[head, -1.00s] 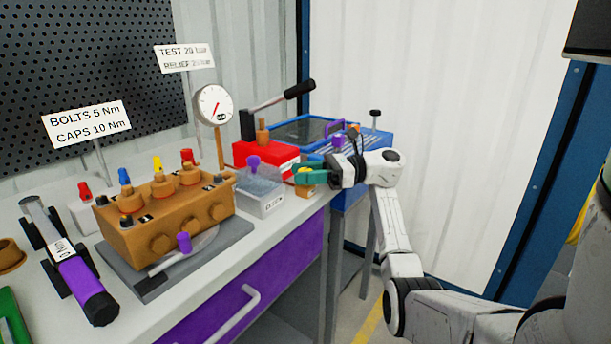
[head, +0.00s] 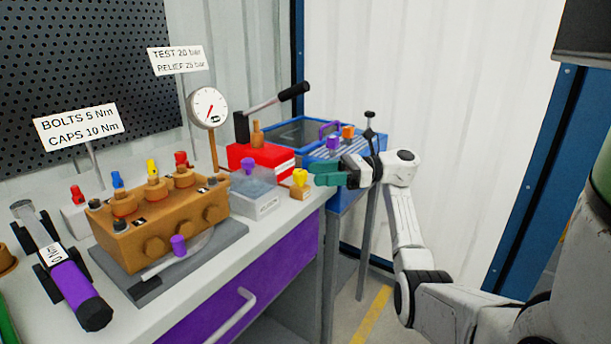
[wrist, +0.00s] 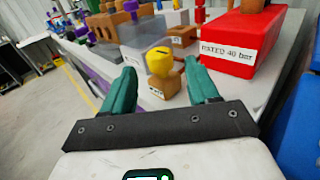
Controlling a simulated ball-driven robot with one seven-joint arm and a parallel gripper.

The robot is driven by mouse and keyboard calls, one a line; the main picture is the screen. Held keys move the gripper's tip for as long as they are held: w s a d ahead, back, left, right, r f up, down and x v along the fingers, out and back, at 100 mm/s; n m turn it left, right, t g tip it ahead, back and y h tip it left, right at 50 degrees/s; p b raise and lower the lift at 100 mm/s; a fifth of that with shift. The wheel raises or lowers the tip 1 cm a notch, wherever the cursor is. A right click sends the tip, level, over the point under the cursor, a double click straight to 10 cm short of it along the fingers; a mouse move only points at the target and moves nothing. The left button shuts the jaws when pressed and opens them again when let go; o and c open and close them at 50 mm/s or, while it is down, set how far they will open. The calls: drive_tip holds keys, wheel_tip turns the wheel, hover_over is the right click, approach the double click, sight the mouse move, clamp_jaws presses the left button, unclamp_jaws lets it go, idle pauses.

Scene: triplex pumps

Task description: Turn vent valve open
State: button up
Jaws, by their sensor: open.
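The vent valve appears to be the small brown block with a yellow knob (head: 300,178) on the bench, in front of the red pump box. In the wrist view the yellow knob (wrist: 160,62) stands upright on its block, ahead of and between my fingers. My gripper (head: 318,174) has green fingers and is just right of the yellow knob in the head view. In the wrist view my gripper (wrist: 163,88) is open, its fingers spread and empty, with the knob slightly beyond the fingertips. I see no clear contact with the knob.
The red pump box (head: 258,160) with its black-handled lever (head: 280,98) stands behind the valve. A grey transparent-topped box (head: 255,195) is to its left. The brown pump block (head: 160,222) and gauge (head: 208,107) are further left. A blue tray (head: 350,148) lies behind my gripper.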

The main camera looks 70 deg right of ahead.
drive_tip(key=v, duration=0.5)
drive_tip(key=shift+s, duration=0.1)
idle(0.4)
